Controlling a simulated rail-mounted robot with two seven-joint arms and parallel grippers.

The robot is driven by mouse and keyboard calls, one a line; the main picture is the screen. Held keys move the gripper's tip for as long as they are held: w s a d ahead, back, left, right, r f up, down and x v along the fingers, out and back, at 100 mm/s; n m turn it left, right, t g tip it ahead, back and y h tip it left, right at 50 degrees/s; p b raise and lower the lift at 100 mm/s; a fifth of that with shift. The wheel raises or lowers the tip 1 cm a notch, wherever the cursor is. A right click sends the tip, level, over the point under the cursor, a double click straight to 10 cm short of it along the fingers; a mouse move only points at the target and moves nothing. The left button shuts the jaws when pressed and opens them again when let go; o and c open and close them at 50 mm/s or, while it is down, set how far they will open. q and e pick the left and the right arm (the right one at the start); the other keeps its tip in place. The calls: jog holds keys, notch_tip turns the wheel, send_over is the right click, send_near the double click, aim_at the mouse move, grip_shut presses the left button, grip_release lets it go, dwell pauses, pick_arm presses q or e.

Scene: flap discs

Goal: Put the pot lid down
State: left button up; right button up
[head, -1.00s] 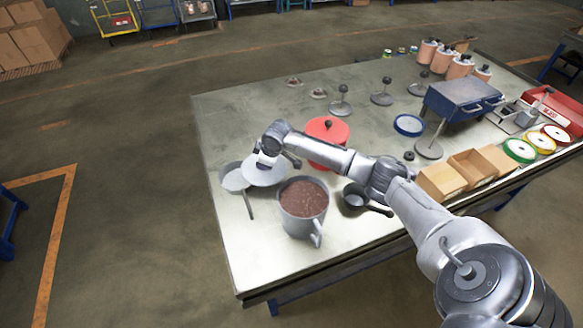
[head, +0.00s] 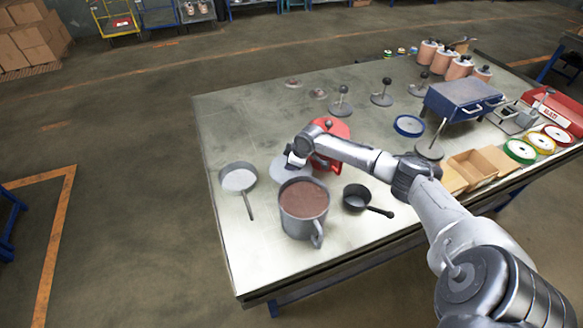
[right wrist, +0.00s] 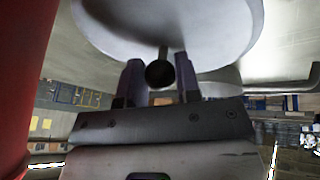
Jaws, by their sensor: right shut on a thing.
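The pale grey pot lid (head: 284,174) is a round disc held just behind the big grey pot (head: 304,222), which has a side handle and brown contents. In the right wrist view the lid (right wrist: 165,25) fills the top, its dark knob (right wrist: 160,74) between my fingers. My right gripper (head: 293,162) is shut on that knob; its fingers also show in the right wrist view (right wrist: 159,82). The lid's far side is partly hidden by my wrist, and I cannot tell its exact height above the table. My left gripper is not in view.
A pan (head: 239,180) stands left of the lid, and a small dark saucepan (head: 357,196) right of the pot. A red pot (head: 340,128) is close behind my wrist, partly hidden. Bare tabletop (head: 238,130) lies at the back left.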

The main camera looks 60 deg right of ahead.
notch_tip(320, 180, down, 3)
jog(key=shift+a+r, duration=0.1)
dwell(0.3)
jog(key=o, duration=1)
jog(key=shift+c, duration=0.2)
jog(key=shift+r, duration=0.1)
jog(key=p+v, duration=0.1)
jog(key=v, duration=1)
jog(key=shift+s+r+p, duration=0.25)
jog(key=shift+r+p, duration=0.1)
jog(key=shift+p, duration=0.05)
